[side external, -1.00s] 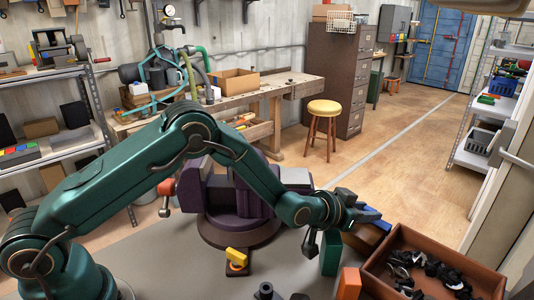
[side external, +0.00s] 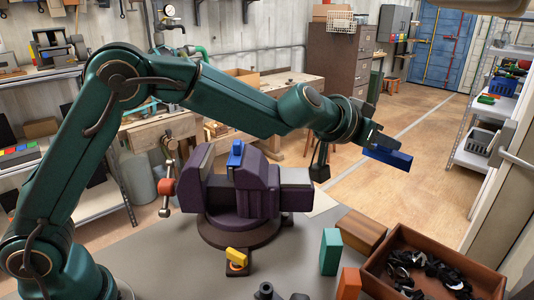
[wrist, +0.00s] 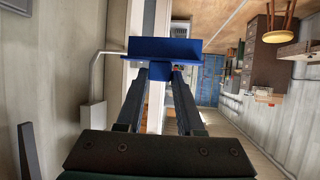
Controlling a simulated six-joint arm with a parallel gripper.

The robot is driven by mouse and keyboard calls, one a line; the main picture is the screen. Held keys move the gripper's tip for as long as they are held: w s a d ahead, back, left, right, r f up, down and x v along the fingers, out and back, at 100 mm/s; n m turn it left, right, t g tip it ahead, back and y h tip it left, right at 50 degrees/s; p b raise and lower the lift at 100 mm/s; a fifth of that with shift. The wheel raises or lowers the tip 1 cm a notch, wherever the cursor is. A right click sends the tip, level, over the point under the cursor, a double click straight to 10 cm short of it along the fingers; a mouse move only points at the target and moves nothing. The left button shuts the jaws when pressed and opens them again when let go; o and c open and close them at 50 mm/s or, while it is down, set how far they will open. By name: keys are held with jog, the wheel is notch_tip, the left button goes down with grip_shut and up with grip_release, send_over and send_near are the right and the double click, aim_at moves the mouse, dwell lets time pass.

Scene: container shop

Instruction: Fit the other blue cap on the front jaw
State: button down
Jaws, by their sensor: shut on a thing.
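My gripper (side external: 371,143) is shut on a blue cap (side external: 390,157) and holds it in the air, to the right of the vise and well above the table. In the wrist view the blue cap (wrist: 165,48) lies crosswise between the tips of my gripper (wrist: 160,72). The purple vise (side external: 258,190) stands on the grey table in the side view. Another blue cap (side external: 236,154) sits upright at the top of the vise, on the left side of its jaw area. The jaw part to its right shows no blue cap.
A brown tray (side external: 462,260) of black parts stands at the front right. A wooden block (side external: 360,231), a green block (side external: 331,251) and an orange block (side external: 349,284) stand beside it. A yellow and orange piece (side external: 237,258) lies before the vise.

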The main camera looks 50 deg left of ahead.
jog(key=s+a+r+n+y, duration=0.1)
jog(key=s+a+r, duration=0.3)
jog(key=s+r, duration=0.7)
jog(key=s+a+f+n+y, duration=0.4)
jog(key=s+a+f+y, duration=0.15)
jog(key=s+a, duration=0.6)
jog(key=w+a+r+m+h, duration=0.2)
jog(key=w+a+m+h, duration=0.3)
jog(key=w+m+h, duration=0.6)
jog(key=s+a+f+g+h, duration=0.1)
jog(key=s+a, duration=0.1)
jog(key=s, duration=0.1)
jog(key=s+a+f+m+g+h, duration=0.1)
jog(key=s+a+f+g, duration=0.1)
jog(key=s+a, duration=0.1)
jog(key=s+a+f+m+g+h, duration=0.1)
jog(key=s+a+f, duration=0.1)
jog(key=s+a, duration=0.1)
jog(key=shift+f+g, duration=0.15)
jog(key=shift+g, duration=0.25)
jog(key=shift+s+f+m+h, duration=0.25)
jog(key=shift+s+f+m, duration=0.05)
jog(key=shift+s, duration=0.05)
jog(key=shift+f, duration=0.2)
